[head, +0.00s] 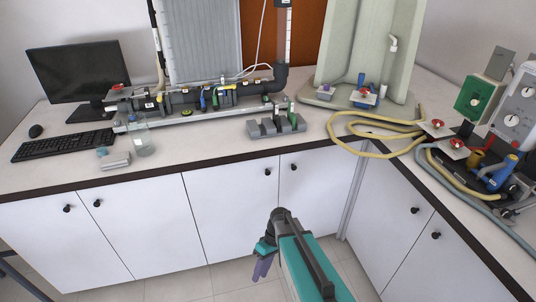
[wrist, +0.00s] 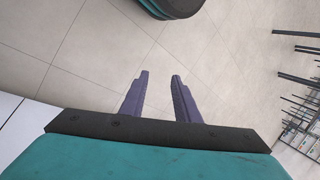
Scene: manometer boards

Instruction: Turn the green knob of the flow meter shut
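A small green round knob (head: 187,112) shows low on the front of the pipe rig (head: 160,118) on the back counter, in the head view. Other small green parts sit farther right on the rig, and I cannot tell for sure which green part belongs to the flow meter. A clear vertical tube (head: 288,38) rises from the black elbow at the rig's right end. My gripper (head: 262,268) hangs in front of the cabinets, below counter height and well away from the rig. In the wrist view its two purple fingers (wrist: 160,95) are apart with nothing between them.
A monitor (head: 75,72) and keyboard (head: 62,145) stand left of the rig. A grey block with slots (head: 276,126) sits in front of it. Yellow hoses (head: 375,154) and a second apparatus (head: 490,170) occupy the right counter. The counter's front edge (head: 215,168) lies between my gripper and the rig.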

